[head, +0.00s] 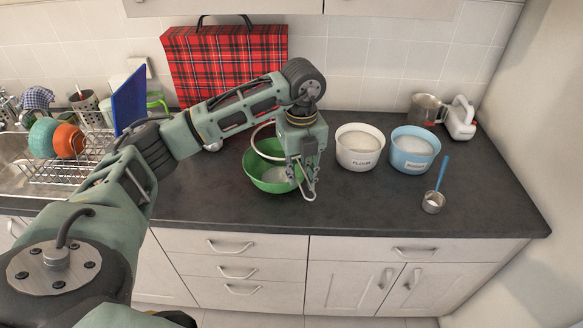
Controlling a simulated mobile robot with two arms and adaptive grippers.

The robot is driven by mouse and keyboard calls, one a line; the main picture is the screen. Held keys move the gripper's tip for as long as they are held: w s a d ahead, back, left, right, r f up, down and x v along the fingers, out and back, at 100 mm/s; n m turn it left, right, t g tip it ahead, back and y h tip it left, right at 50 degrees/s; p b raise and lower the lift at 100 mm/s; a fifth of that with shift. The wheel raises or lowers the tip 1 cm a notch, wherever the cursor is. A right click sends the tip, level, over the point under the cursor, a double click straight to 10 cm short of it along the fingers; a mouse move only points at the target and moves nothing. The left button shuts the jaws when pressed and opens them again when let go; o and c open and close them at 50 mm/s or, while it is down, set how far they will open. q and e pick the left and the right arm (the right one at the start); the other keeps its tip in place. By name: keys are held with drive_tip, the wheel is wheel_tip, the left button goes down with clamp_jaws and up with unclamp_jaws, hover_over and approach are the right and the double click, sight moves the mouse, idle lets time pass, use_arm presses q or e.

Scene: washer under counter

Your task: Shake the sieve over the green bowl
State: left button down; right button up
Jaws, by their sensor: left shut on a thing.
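The green bowl (254,179) stands on the dark counter, with some white matter visible inside. The sieve (255,138) shows as a pale round rim over the back of the bowl; the rest is hidden behind my left gripper. My left gripper (307,192) points down at the bowl's right side and is shut on the sieve, though the grip itself is hard to make out. My right gripper is not in view.
Right of the bowl stand a white tub marked flour (359,160), a blue tub (411,158) and a small blue-handled measuring cup (433,202). A metal mug (425,108) and white appliance (461,120) stand behind. A dish rack (70,171) is left. The front counter is clear.

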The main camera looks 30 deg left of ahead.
use_arm(q)
drive_tip(key=shift+a, duration=1)
drive_tip(key=shift+a+r, duration=0.1)
drive_tip(key=shift+r, duration=0.35)
wheel_tip(320, 180, up, 3)
drive_tip(key=shift+r+p, duration=0.1)
drive_tip(key=shift+p, duration=1.05)
